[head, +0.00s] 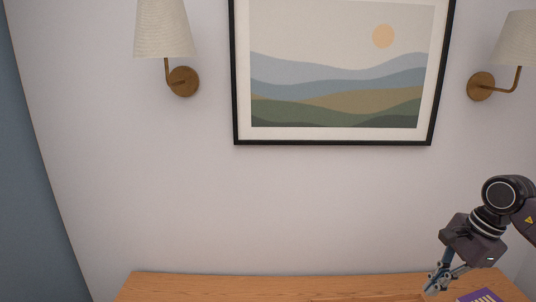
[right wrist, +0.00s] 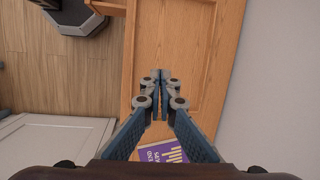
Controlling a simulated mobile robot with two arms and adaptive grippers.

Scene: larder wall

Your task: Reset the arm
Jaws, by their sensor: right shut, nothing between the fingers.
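My right gripper (head: 432,289) comes in from the right of the head view and points down over the wooden top at the lower right. In the right wrist view my right gripper (right wrist: 160,76) has its fingertips together, with nothing between them. It is above a wooden surface (right wrist: 188,40). My left gripper is not in either view.
A wooden furniture top (head: 200,287) runs along the wall. A purple item with printed lettering (head: 480,296) lies on it near my right gripper, also in the right wrist view (right wrist: 163,152). A framed landscape picture (head: 340,136) and two wall lamps (head: 165,30) (head: 518,38) hang above.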

